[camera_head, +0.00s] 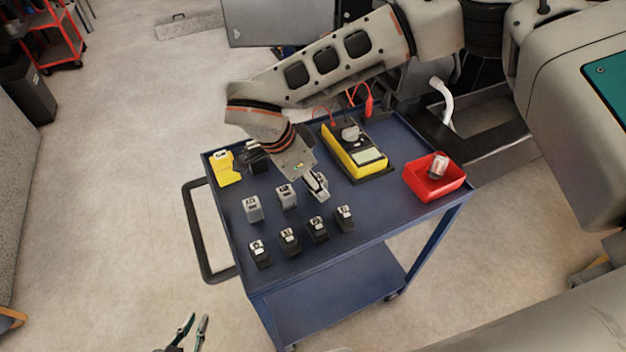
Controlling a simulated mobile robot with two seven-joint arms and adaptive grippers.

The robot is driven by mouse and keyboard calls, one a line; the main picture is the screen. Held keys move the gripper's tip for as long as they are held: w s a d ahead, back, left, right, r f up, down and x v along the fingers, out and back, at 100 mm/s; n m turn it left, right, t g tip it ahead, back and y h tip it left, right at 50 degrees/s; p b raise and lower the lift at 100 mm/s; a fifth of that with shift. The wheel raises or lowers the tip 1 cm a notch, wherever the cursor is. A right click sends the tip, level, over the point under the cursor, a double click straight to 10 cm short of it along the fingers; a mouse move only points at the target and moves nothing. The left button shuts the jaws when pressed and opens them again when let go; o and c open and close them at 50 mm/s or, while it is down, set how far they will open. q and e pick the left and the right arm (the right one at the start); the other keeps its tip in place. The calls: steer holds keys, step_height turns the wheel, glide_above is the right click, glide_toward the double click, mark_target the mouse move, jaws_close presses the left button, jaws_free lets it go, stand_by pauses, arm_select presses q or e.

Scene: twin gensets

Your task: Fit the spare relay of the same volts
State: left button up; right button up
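Several small relays with dark bodies and pale tops, one of them here (289,241), stand in a front row on the blue cart. Behind them are a grey relay (252,208) and a second grey relay (287,197). Their volt markings are too small to read. My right arm reaches over the cart from the upper right; its gripper (312,179) is low beside a pale grey piece, and I cannot tell whether it holds it. My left gripper (190,333) shows at the bottom left edge, fingertips apart, empty and away from the cart.
A yellow and black multimeter (357,153) with red leads lies at the cart's back. A red bin (433,181) at the right corner holds a pale clear part (438,166). A yellow block (225,171) stands at the left corner. The cart's handle (197,235) juts out left.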

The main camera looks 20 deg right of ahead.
jaws_close()
steer(key=shift+r+p, duration=1.15)
steer(key=shift+r, duration=0.4)
steer(key=shift+r+p, duration=1.75)
steer(key=shift+r, duration=0.75)
steer(key=shift+f, duration=0.1)
